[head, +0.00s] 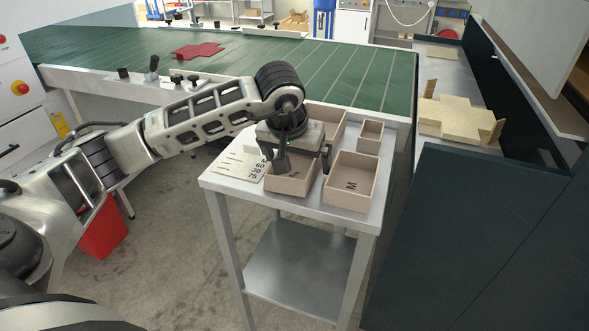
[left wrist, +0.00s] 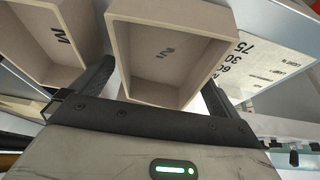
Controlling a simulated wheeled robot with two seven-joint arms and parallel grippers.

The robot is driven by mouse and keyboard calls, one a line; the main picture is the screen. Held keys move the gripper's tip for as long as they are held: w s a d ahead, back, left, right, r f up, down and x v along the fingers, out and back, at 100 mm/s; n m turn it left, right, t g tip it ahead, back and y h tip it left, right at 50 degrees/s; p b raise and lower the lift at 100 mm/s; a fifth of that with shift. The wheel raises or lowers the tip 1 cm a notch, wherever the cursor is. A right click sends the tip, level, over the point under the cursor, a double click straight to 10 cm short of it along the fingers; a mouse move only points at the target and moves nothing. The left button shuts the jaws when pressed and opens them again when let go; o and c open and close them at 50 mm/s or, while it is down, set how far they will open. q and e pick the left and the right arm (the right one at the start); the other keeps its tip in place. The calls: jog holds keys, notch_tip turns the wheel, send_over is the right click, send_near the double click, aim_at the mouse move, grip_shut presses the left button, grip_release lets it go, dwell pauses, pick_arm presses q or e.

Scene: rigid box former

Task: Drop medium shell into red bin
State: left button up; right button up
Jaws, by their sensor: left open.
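A tan open-topped shell (head: 291,184) stands at the front of the small metal table, its mark partly hidden by my gripper. In the left wrist view this shell (left wrist: 168,50) shows an M on its inside. A second M-marked shell (head: 350,182) stands to its right; it also shows at the left of the wrist view (left wrist: 55,35). My left gripper (head: 303,163) is open over the first shell, its fingers on either side of it. The red bin (head: 103,231) stands on the floor at left, partly behind my arm. My right gripper is not in view.
A larger shell (head: 329,121) and a small one (head: 370,136) stand behind on the table. A card with numbers (head: 240,165) lies at the table's left. A green conveyor (head: 330,75) runs behind, and a dark machine panel (head: 475,240) rises at right.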

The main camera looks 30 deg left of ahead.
pick_arm(q)
jog(key=shift+f+b, duration=0.2)
jog(key=shift+b, duration=0.15)
dwell(0.3)
jog(key=shift+c, duration=0.3)
jog(key=c, duration=1)
jog(key=shift+r, duration=0.1)
